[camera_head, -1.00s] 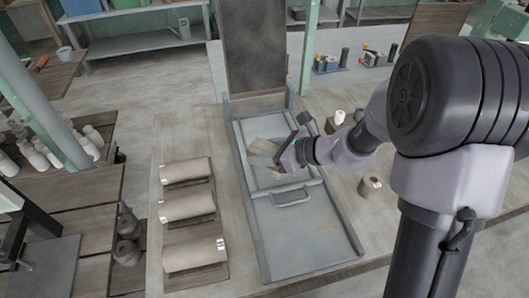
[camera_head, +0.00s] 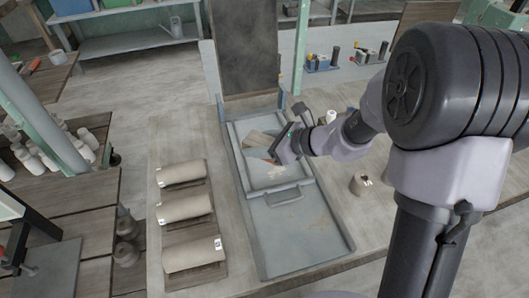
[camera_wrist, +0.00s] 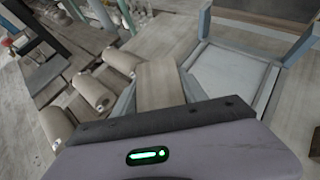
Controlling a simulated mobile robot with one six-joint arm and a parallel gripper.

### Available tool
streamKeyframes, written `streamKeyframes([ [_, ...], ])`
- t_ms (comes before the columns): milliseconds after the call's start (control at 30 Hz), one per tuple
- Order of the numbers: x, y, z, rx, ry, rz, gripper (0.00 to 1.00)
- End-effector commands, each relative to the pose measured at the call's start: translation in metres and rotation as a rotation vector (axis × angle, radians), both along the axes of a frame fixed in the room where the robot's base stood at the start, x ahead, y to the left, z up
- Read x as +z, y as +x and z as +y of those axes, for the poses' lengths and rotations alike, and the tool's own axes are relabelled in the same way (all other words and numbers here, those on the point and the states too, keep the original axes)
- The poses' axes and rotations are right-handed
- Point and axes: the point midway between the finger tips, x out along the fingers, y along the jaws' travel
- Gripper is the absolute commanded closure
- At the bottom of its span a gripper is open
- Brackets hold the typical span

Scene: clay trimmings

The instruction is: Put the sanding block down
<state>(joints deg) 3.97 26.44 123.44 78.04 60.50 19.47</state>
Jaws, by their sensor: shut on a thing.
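My gripper (camera_head: 274,150) is over the far part of the long grey tray (camera_head: 246,196). It is shut on a tan-brown block, which I take to be the sanding block (camera_head: 259,138). In the wrist view the block (camera_wrist: 158,84) sticks out beyond the dark edge of my gripper, and its near end is hidden there. Whether the block touches the tray floor I cannot tell. A few pale bits, which look like trimmings (camera_head: 275,172), lie in the tray below my gripper.
A raised grey handle (camera_head: 284,196) crosses the tray's middle. Several beige rolls on stands (camera_head: 193,250) line the bench to the left. A dark upright panel (camera_head: 249,45) stands behind the tray. A small brown cylinder (camera_head: 360,184) stands to the right. The tray's near part is mostly clear.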

Motion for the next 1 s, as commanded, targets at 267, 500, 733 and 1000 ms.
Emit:
streamKeyframes([
  [267, 0.002, 0.001, -0.002, -0.014, 0.001, -0.003, 0.82],
  [500, 0.031, 0.007, -0.066, -0.337, 0.002, -0.031, 0.82],
  [733, 0.047, -0.015, -0.144, -0.701, 0.0, -0.012, 0.82],
  [1000, 0.046, -0.023, -0.158, -0.771, 0.0, 0.0, 0.82],
])
